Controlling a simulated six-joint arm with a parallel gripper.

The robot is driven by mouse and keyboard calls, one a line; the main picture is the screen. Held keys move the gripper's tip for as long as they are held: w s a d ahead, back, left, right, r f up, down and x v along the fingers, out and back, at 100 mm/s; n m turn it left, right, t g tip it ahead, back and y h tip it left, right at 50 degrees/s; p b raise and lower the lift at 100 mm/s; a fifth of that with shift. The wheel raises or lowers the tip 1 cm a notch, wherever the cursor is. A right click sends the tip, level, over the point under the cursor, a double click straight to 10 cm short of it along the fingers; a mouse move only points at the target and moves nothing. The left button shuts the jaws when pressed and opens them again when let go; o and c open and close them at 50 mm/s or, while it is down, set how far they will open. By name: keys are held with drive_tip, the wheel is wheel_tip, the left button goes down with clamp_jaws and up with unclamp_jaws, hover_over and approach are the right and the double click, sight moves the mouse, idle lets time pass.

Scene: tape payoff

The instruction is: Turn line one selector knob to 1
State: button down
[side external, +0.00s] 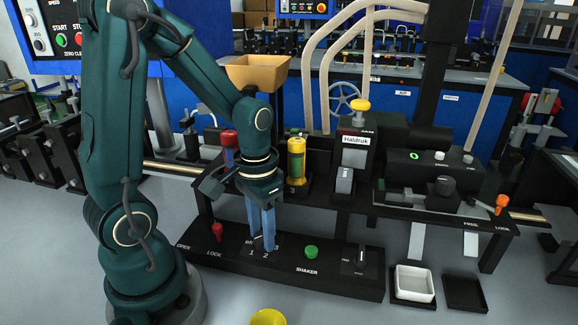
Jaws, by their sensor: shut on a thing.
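My gripper (263,240) points straight down at the low black control panel (310,284), its two blue fingers close together. The fingers are shut on the selector knob, which they mostly hide. Markings that look like 1 and 2 show on the panel around the fingertips. The knob's pointer is hidden, so I cannot tell its setting.
Left of my gripper on the panel is a red lever (217,231) by OPEN and LOCK labels. To the right are a green SHAKER button (311,252) and another black knob (360,256). A yellow cylinder (296,160) stands behind. A white tray (414,284) sits at right.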

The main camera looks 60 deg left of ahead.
drive_tip(key=shift+n, duration=1.3)
drive_tip(key=c, duration=0.5)
unclamp_jaws()
drive_tip(key=shift+r, duration=2.6)
